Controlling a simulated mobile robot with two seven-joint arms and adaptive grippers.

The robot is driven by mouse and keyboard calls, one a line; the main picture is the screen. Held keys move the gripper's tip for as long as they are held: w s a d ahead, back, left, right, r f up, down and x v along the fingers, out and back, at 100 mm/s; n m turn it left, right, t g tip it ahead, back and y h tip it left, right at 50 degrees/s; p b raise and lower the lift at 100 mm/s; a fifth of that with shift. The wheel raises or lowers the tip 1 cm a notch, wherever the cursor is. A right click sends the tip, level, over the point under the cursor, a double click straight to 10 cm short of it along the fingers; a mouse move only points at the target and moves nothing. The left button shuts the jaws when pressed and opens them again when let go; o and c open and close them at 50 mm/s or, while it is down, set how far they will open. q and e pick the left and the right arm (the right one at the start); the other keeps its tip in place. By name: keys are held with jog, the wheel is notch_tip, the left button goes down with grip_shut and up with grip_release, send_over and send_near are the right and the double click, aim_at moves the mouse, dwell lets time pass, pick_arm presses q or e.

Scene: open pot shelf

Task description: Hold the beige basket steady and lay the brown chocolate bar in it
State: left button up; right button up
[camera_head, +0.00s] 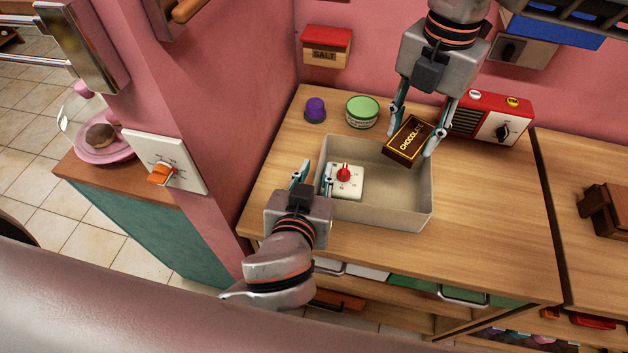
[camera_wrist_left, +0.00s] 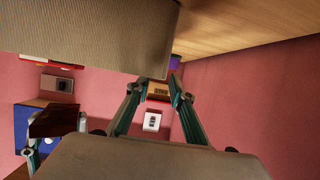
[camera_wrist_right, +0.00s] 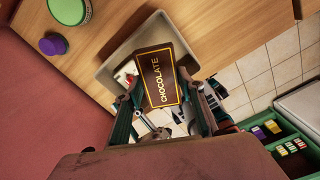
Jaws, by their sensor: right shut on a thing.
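The beige basket (camera_head: 385,216) stands on the wooden counter, with a white timer with a red knob (camera_head: 345,179) inside it. My left gripper (camera_head: 315,177) is open at the basket's left wall, its fingertips apart on either side of the rim. In the right wrist view the bar (camera_wrist_right: 160,82) lies between the fingers and hides part of the basket.
A green-lidded jar (camera_head: 363,112) and a purple-topped item (camera_head: 315,109) stand behind the basket. A red radio-like box (camera_head: 490,118) stands close to my right gripper. A red-lidded salt box (camera_head: 327,48) hangs on the pink wall. The counter right of the basket (camera_head: 490,210) is clear.

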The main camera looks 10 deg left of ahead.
aim_at(319, 163)
pick_arm(q)
jog(key=shift+x, duration=2.05)
grip_shut()
